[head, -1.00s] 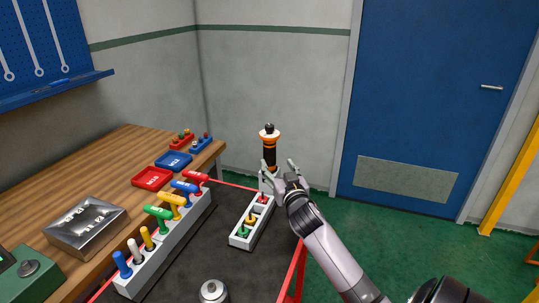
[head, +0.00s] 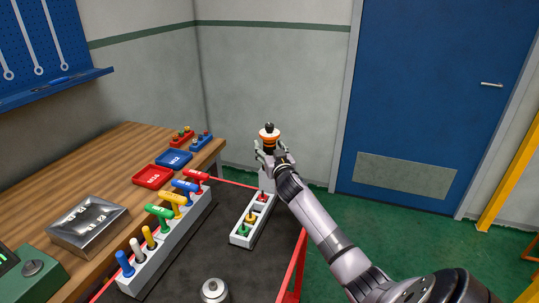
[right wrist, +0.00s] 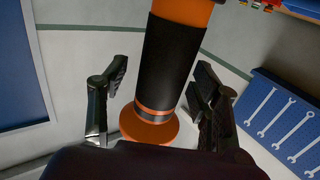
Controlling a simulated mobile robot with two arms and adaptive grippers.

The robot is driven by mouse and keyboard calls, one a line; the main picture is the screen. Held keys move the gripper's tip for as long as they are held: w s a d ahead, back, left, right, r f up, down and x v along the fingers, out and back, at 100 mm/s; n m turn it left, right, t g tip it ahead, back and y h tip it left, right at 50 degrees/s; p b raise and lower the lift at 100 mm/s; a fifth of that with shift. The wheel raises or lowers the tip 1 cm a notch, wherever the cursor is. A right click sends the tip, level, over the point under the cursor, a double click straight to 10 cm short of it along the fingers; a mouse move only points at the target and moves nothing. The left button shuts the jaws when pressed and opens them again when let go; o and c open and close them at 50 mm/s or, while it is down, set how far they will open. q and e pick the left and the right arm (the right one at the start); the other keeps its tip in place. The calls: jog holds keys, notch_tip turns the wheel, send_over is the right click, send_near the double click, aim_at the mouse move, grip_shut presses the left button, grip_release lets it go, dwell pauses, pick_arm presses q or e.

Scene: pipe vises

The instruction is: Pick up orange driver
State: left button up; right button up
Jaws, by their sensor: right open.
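The orange driver (head: 269,133) stands upright at the far end of the dark work surface, with an orange and black body and a white-and-orange collar under a black top. In the right wrist view its black sleeve (right wrist: 170,58) sits between the fingers, above an orange flange. My right gripper (head: 271,151) is open, with one finger on each side of the driver; it also shows in the right wrist view (right wrist: 162,88). A gap shows on the left finger's side; contact on the right side is hard to tell. The driver's lower part is hidden in the head view.
A grey rack (head: 244,236) with small coloured pieces lies just in front of the driver. A long grey rack (head: 139,283) of coloured handles runs along the wooden bench (head: 107,175). A metal canister (head: 214,291) stands near the front. A red rail (head: 297,264) edges the right side.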

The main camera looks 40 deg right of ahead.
jog(key=shift+c, duration=0.6)
grip_shut()
jog(key=shift+w+r, duration=0.1)
jog(key=shift+r, duration=0.15)
